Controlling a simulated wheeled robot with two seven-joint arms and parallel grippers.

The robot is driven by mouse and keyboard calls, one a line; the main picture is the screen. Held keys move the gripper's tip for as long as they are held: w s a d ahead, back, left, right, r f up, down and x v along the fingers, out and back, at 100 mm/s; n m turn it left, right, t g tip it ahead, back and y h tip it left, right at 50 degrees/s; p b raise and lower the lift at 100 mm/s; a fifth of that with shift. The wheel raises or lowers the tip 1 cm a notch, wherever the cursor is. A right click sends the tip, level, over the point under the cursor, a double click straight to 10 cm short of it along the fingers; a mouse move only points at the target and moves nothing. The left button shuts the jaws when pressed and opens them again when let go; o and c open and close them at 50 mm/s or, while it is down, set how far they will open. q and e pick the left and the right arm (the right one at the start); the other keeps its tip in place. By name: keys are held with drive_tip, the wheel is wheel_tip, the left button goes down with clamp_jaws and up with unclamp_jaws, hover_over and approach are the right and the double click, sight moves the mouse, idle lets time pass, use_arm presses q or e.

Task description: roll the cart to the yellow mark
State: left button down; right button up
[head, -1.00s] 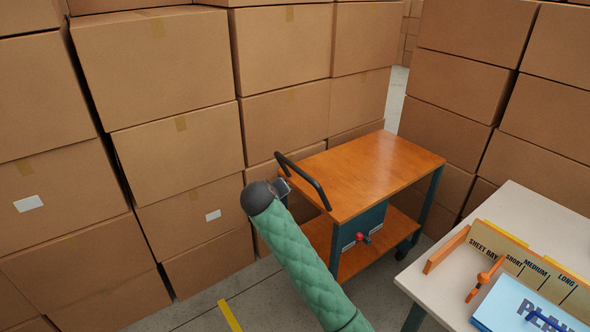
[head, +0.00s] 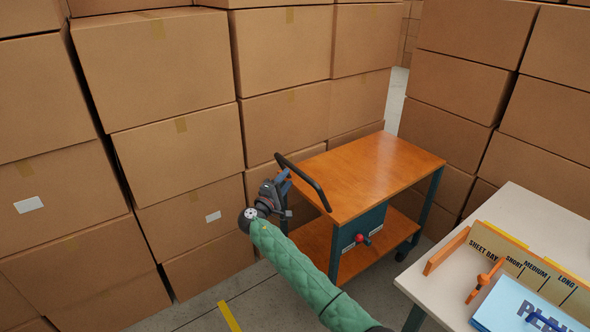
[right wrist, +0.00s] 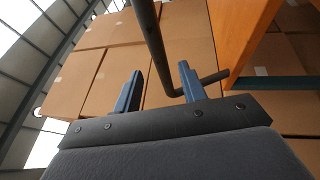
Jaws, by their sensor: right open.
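The cart has an orange wooden top (head: 372,172), a lower shelf and dark teal legs, and stands before the boxes. Its black bar handle (head: 313,181) rises at its left end. My right gripper (head: 284,180) is at the handle's left side, its jaws open. In the right wrist view the handle bar (right wrist: 155,45) passes across the space between the two blue fingers of the gripper (right wrist: 159,74); I cannot tell if they touch it. The yellow mark (head: 229,316) is a strip on the floor at the lower edge, left of the cart. My left gripper is out of view.
Tall stacks of cardboard boxes (head: 155,60) stand behind and left of the cart, with more at the right (head: 455,100). A white table (head: 520,207) with labelled bins is at the lower right. Grey floor (head: 265,300) is free left of the cart.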

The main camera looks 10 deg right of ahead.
sight(295, 169)
drive_tip(key=p+x, duration=0.1)
drive_tip(key=x, duration=0.5)
drive_tip(key=shift+w+d, duration=0.25)
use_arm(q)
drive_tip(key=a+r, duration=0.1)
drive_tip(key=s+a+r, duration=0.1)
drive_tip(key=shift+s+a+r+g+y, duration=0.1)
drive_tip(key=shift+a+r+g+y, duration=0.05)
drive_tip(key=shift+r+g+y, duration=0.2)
use_arm(e)
clamp_jaws()
